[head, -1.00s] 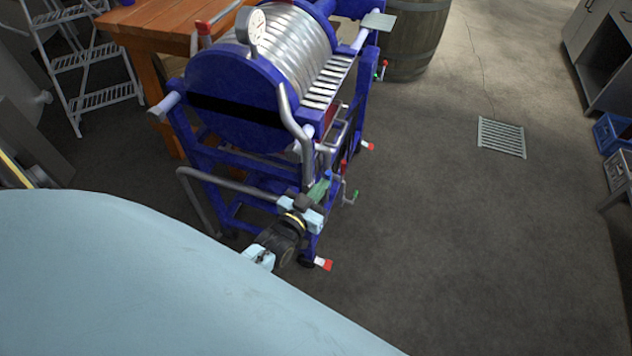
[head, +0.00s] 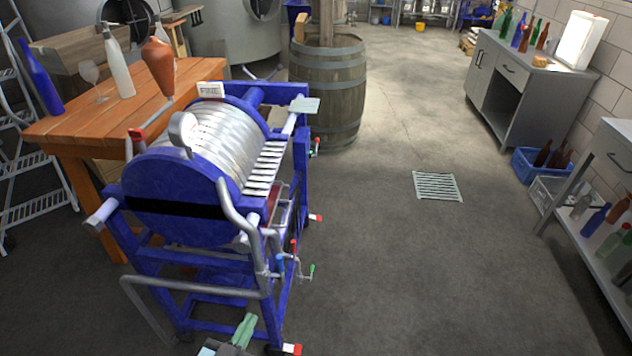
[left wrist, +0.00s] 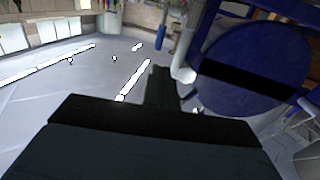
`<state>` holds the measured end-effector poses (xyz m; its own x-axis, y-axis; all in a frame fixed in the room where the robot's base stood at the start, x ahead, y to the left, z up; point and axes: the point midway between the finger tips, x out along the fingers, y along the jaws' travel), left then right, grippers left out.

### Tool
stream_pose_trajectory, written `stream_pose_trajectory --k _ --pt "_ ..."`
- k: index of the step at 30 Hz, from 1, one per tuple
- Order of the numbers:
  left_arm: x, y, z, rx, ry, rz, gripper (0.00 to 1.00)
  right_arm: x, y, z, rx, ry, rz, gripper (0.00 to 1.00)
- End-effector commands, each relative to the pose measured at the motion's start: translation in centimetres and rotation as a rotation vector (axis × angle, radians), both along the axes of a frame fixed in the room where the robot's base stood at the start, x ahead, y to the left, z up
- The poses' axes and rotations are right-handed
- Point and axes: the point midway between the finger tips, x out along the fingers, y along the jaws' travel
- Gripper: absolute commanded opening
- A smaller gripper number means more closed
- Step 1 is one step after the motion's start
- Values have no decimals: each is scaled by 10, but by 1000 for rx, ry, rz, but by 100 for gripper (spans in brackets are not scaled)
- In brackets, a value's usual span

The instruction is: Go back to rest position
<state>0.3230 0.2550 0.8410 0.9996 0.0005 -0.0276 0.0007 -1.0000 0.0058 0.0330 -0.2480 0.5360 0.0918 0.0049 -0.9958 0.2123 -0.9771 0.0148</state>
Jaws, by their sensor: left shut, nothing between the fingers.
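My left gripper (head: 243,331) shows at the bottom edge of the head view, in front of the lower frame of the blue filter machine. Its greenish fingers are together, with nothing seen between them. In the left wrist view the dark fingers of the left gripper (left wrist: 163,85) are closed and point toward the floor area beside the machine. Most of my left arm is below the head picture. My right gripper is in neither view.
The blue filter machine (head: 170,222) with a ribbed drum stands close ahead; its round end plate (left wrist: 250,68) fills the right of the wrist view. A wooden table (head: 95,120) with bottles and a barrel (head: 330,100) stand behind. Floor right of the machine is clear.

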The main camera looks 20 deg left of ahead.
Motion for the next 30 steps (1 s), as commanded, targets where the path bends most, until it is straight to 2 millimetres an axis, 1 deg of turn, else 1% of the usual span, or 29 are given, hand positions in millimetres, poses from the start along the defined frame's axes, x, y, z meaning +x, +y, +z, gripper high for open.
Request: stream_pose_trajectory --k 3,5,8,11,12,14,15,17,18,20,21,23,24,25,27,30 --pt "0 0 -2 0 5 -1 0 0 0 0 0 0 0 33" --pt "-2 -1 -10 1 29 -4 0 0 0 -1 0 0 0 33" --pt "-9 -6 -46 2 129 -17 0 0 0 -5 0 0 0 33" --pt "-30 -14 -106 10 311 -42 0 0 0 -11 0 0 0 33" --pt "-42 -17 -133 15 399 -54 0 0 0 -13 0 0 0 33" --pt "-65 -22 -174 27 538 -73 0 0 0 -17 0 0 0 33" --pt "-82 -24 -200 36 630 -85 0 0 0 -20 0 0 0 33" --pt "-112 -25 -236 52 768 -103 0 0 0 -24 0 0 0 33" --pt "-133 -26 -257 64 860 -114 0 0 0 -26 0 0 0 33" --pt "-166 -24 -285 84 992 -129 0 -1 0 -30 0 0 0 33" --pt "-187 -23 -300 98 1075 -138 0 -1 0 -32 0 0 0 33" --pt "-217 -19 -317 118 1186 -148 0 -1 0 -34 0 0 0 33" --pt "-235 -17 -326 131 1250 -155 0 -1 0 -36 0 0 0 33" --pt "-247 -15 -331 140 1292 -158 0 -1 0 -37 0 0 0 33" --pt "-268 -10 -339 157 1368 -163 0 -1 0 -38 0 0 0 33" --pt "-286 -7 -344 171 1431 -168 0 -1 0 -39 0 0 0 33"
